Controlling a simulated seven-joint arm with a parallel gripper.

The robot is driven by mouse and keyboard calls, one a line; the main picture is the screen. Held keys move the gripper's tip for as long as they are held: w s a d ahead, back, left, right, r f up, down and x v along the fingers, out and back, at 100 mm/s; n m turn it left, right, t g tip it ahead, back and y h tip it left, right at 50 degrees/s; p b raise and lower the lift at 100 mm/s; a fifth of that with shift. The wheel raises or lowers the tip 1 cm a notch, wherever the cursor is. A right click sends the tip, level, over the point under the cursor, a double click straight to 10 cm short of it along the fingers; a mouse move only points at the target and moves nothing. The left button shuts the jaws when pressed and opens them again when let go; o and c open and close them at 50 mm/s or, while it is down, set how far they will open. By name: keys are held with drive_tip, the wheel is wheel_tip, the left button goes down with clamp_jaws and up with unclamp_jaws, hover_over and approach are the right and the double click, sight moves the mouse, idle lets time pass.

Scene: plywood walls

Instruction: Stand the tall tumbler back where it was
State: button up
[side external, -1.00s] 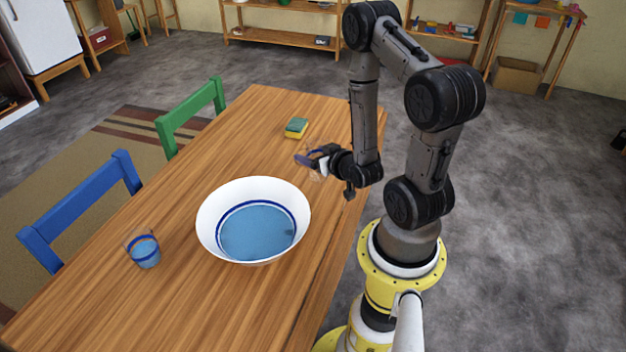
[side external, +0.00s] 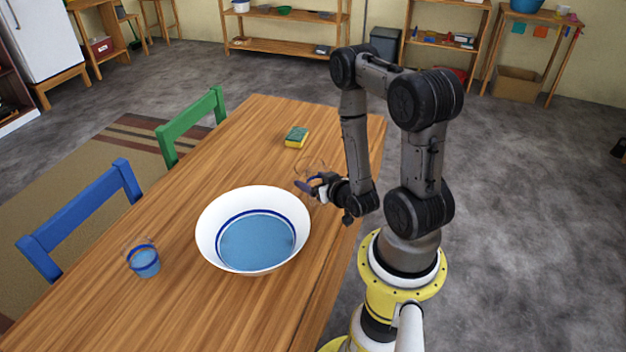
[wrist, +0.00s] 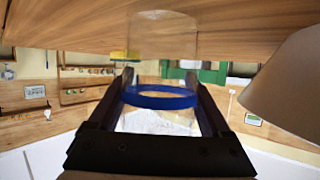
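The tall tumbler (wrist: 162,115) is clear glass with a blue band. In the wrist view it sits between my two fingers, which press close on both sides near the band. My gripper (side external: 309,188) is shut on it. In the side view the tumbler (side external: 311,166) is faint, its rim showing above my fingers, over the table area behind the bowl. The wrist picture is upside down, with the table (wrist: 60,25) at the top and one end of the tumbler overlapping it. I cannot tell whether its base touches the table.
A large white bowl (side external: 207,228) with a blue inside stands just in front of my gripper. A green and yellow sponge (side external: 296,138) lies behind. A short glass with blue contents (side external: 145,262) stands at the left. Blue and green chairs line the left edge.

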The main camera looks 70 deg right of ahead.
drive_tip(key=shift+o, duration=1)
